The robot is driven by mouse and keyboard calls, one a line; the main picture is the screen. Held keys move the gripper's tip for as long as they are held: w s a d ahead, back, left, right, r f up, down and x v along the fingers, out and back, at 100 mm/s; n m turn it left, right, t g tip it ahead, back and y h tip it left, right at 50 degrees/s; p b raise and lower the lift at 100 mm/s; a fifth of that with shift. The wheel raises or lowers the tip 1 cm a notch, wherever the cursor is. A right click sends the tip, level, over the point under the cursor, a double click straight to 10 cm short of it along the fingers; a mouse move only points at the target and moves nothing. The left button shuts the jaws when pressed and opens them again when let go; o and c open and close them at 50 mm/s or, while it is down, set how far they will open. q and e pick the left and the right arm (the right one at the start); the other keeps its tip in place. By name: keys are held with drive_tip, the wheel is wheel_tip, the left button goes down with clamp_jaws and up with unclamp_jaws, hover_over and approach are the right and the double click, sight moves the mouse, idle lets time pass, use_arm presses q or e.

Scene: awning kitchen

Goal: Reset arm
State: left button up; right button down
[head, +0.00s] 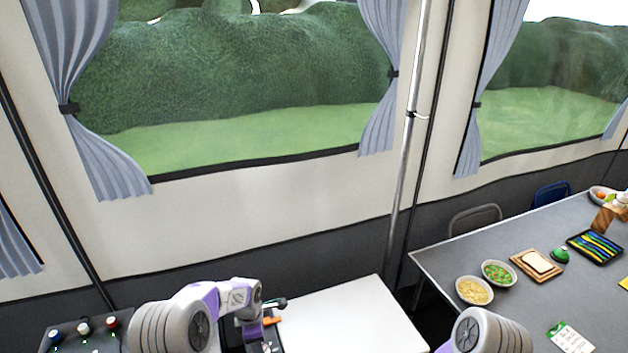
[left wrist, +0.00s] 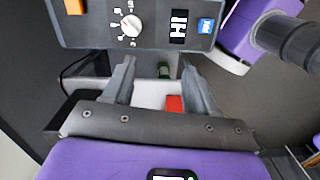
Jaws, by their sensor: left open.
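My left arm (head: 205,310) reaches in from the lower left in the head view, bent, with its far end over dark equipment beside the white table. In the left wrist view my left gripper (left wrist: 157,72) is open, its two grey fingers spread apart with nothing held between them. A grey panel with a white dial (left wrist: 130,26) lies just beyond the fingertips.
A white table (head: 345,318) has a bare top right of my left arm. A grey table (head: 455,262) at the right holds bowls, a board with bread (head: 537,262) and a black tray (head: 595,247). A dark knobbed unit (head: 62,338) stands at lower left. A pole (head: 405,180) rises between tables.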

use_arm(q)
drive_tip(key=s+d+f+m+h, duration=0.1)
drive_tip(key=s+f+m, duration=0.2)
drive_tip(key=s, duration=0.1)
drive_tip(key=s+d+f+m+h, duration=0.1)
drive_tip(key=s+f+m, duration=0.2)
drive_tip(key=s+f, duration=0.1)
drive_tip(key=s+d+f+m, duration=0.1)
drive_tip(key=s+f+m, duration=0.2)
drive_tip(key=s+f, duration=0.1)
drive_tip(key=shift+d+h, duration=0.4)
drive_tip(key=s+d+m+h, duration=0.1)
drive_tip(key=s+d+m, duration=0.2)
drive_tip(key=s+m, duration=0.85)
wheel_tip(320, 180, down, 11)
drive_tip(key=s+n+b, duration=0.2)
drive_tip(key=b, duration=0.8)
drive_tip(key=shift+a+t, duration=0.2)
drive_tip(key=shift+t, duration=0.1)
use_arm(e)
wheel_tip(320, 180, down, 10)
drive_tip(key=w, duration=0.1)
drive_tip(key=shift+w+f, duration=0.15)
drive_tip(key=shift+f, duration=0.05)
use_arm(q)
drive_tip(key=shift+r+n, duration=0.15)
drive_tip(key=shift+n, duration=0.1)
use_arm(e)
drive_tip(key=shift+a, duration=0.1)
